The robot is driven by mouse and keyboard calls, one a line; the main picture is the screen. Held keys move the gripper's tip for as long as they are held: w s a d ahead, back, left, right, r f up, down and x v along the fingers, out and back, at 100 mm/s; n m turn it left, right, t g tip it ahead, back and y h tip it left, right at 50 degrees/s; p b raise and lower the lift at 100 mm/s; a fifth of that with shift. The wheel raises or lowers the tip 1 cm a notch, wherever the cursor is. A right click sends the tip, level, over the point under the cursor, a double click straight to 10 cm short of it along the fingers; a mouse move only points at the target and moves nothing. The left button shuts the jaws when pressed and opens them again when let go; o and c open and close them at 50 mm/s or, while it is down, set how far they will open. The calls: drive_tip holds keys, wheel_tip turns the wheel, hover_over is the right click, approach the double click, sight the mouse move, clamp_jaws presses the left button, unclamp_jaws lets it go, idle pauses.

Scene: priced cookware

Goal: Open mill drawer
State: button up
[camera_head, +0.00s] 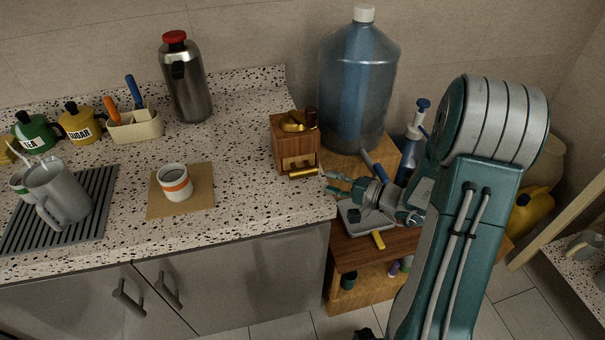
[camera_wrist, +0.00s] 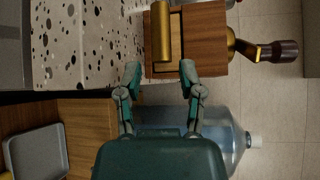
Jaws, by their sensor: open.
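The wooden mill (camera_head: 283,143) stands near the right end of the speckled counter, with a brass top and a dark-knobbed crank. Its drawer has a pale front (camera_head: 296,162) and a brass bar handle (camera_head: 303,173) low on the mill. In the wrist view the mill (camera_wrist: 210,40) appears sideways, with the handle (camera_wrist: 161,32) straight ahead. My gripper (camera_wrist: 160,72) is open and empty, its two fingers spread to either side of the handle's line and just short of it. In the head view my gripper (camera_head: 326,182) is right of the handle. I cannot tell whether the drawer is ajar.
A large blue water bottle (camera_head: 357,85) stands behind the mill, and a blue spray bottle (camera_head: 412,140) is to its right. A grey tray (camera_head: 350,215) lies on the lower wooden stand. A striped cup (camera_head: 174,183) sits left on a mat; the counter between is clear.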

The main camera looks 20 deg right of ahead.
sight(309, 175)
drive_tip(key=x, duration=0.8)
drive_tip(key=shift+w+d, duration=0.1)
drive_tip(key=shift+d, duration=0.05)
drive_tip(key=shift+w+a+f, duration=0.1)
drive_tip(key=shift+w+a, duration=0.1)
drive_tip(key=shift+a, duration=0.1)
clamp_jaws()
